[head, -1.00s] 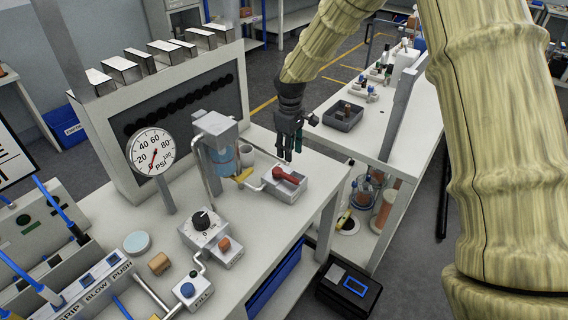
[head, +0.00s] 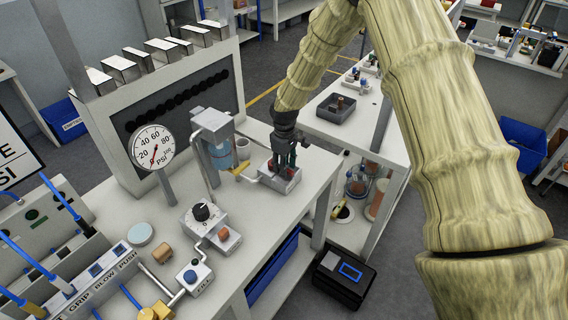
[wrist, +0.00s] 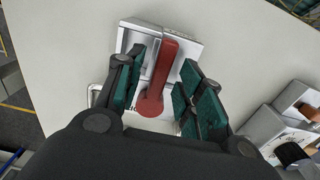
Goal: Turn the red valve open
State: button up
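The red valve handle (wrist: 168,65) shows in the wrist view, lying lengthwise along its pale grey box (wrist: 195,49). My gripper (wrist: 160,88) is open, with its green-padded fingers on either side of the handle and a gap visible on the right. The left fingers are closer to the handle; whether they touch it I cannot tell. In the head view my gripper (head: 282,165) is low over the valve box (head: 272,181), and the handle is mostly hidden by the fingers.
A pressure gauge (head: 152,147) stands to the left with its red needle low on the dial. A clear cylinder unit (head: 217,150) stands close left of the valve. A black knob box (head: 203,214) sits nearer on the bench. A grey tray (head: 343,108) is on another table behind.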

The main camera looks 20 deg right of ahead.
jog(key=shift+s, duration=0.3)
jog(key=shift+w+f, duration=0.45)
jog(key=shift+s+r, duration=0.2)
grip_shut()
